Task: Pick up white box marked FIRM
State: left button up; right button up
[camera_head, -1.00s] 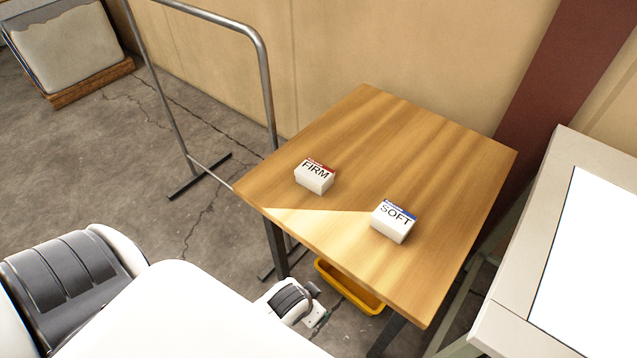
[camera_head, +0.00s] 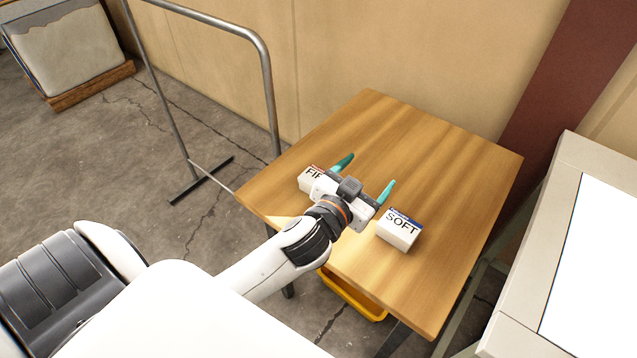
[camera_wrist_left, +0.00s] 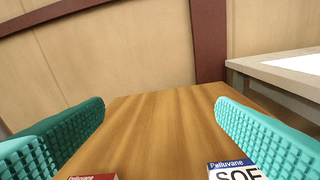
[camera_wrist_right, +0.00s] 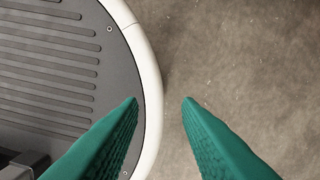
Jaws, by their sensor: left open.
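The white box marked FIRM (camera_head: 309,178), with a red band, sits on the wooden table near its left edge. My left gripper partly covers it in the head view. In the left wrist view only its red top edge (camera_wrist_left: 93,177) shows at the bottom. My left gripper (camera_head: 367,176) is open and empty above the table, its teal fingers spread, between and just beyond the FIRM box and the SOFT box. My right gripper (camera_wrist_right: 162,100) is seen only in its own wrist view, fingers apart with nothing between them, over the floor beside a grey and white surface.
The white box marked SOFT (camera_head: 398,230), with a blue band, sits right of my left gripper. The far part of the wooden table (camera_head: 430,150) is clear. A yellow bin (camera_head: 350,296) is below. A metal rack (camera_head: 268,90) stands left and a white-topped table (camera_head: 545,250) right.

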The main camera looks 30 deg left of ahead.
pick_arm(q)
jog(key=w+d+r+m+t+h, duration=0.3)
jog(key=d+r+m+h, duration=0.3)
jog(key=r+h, duration=0.15)
jog(key=d+r+m+g+h, duration=0.2)
jog(key=d+r+m+h, duration=0.15)
jog(key=m+h, duration=0.2)
jog(key=m+g+y, duration=0.5)
jog(key=g+y, duration=0.8)
jog(key=g, duration=0.5)
send_over(315, 176)
jog(key=shift+n, duration=0.25)
notch_tip(315, 176, down, 18)
jog(key=shift+a+r+p, duration=0.1)
jog(key=shift+a+p, duration=0.05)
jog(key=shift+p, duration=0.25)
jog(key=shift+d+f+p, duration=0.2)
jog(key=shift+f+p, duration=0.25)
jog(key=shift+f, duration=2.6)
pick_arm(e)
jog(key=shift+a+r, duration=0.2)
jog(key=shift+r, duration=0.65)
pick_arm(q)
jog(key=shift+c, duration=0.3)
jog(key=c, duration=1)
pick_arm(e)
jog(key=shift+a, duration=0.1)
